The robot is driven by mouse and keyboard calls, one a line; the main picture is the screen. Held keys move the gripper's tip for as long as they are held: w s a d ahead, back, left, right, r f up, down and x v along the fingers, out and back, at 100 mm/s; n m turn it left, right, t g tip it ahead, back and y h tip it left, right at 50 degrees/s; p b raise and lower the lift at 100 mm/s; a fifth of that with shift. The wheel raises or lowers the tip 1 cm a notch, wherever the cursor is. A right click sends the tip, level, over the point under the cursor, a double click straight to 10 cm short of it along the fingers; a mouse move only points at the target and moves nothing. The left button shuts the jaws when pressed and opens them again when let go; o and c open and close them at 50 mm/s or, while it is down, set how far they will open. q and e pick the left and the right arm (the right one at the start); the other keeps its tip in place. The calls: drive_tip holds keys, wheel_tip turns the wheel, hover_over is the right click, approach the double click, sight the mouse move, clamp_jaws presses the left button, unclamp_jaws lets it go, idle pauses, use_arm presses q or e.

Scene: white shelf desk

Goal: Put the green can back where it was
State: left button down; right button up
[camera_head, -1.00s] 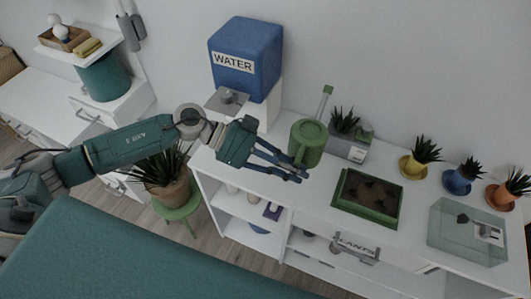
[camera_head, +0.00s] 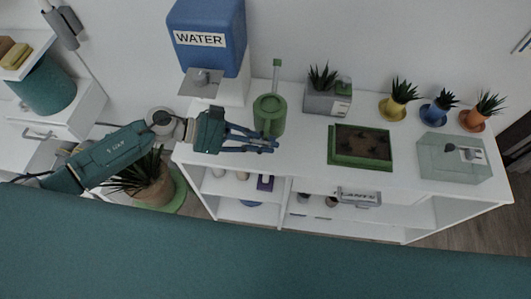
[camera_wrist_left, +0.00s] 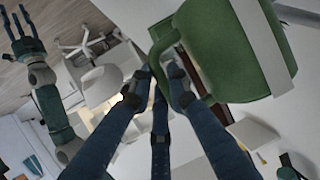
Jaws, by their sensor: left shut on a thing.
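The green can (camera_head: 269,115) is a watering can with a long upright spout. In the head view it is upright at the left part of the white shelf desk's top (camera_head: 300,150), between the water dispenser and a grey planter. My left gripper (camera_head: 268,143) is at its front side. In the left wrist view the can (camera_wrist_left: 225,45) fills the upper right, tilted in the picture, and my left fingers (camera_wrist_left: 165,82) are shut on its handle. I cannot tell whether its base touches the top. My right gripper (camera_wrist_left: 22,35) shows only in the left wrist view, fingers spread and empty.
A blue water dispenser (camera_head: 207,40) stands left of the can. A grey planter (camera_head: 327,100), a green soil tray (camera_head: 361,146), several small potted plants and a glass tank (camera_head: 453,158) stand to its right. A large potted plant (camera_head: 150,183) is on a green stool below my left arm.

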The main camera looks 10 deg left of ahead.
use_arm(q)
drive_tip(key=shift+f, duration=1.5)
wheel_tip(320, 180, down, 4)
drive_tip(key=shift+r, duration=0.2)
use_arm(e)
drive_tip(key=shift+a+f, duration=0.25)
drive_tip(key=shift+a, duration=0.45)
drive_tip(key=shift+d, duration=0.1)
use_arm(q)
drive_tip(key=shift+f+b, duration=0.15)
drive_tip(key=shift+b, duration=0.15)
drive_tip(key=c, duration=1.7)
unclamp_jaws()
use_arm(e)
drive_tip(key=shift+d, duration=0.3)
use_arm(q)
drive_tip(key=shift+o, duration=0.2)
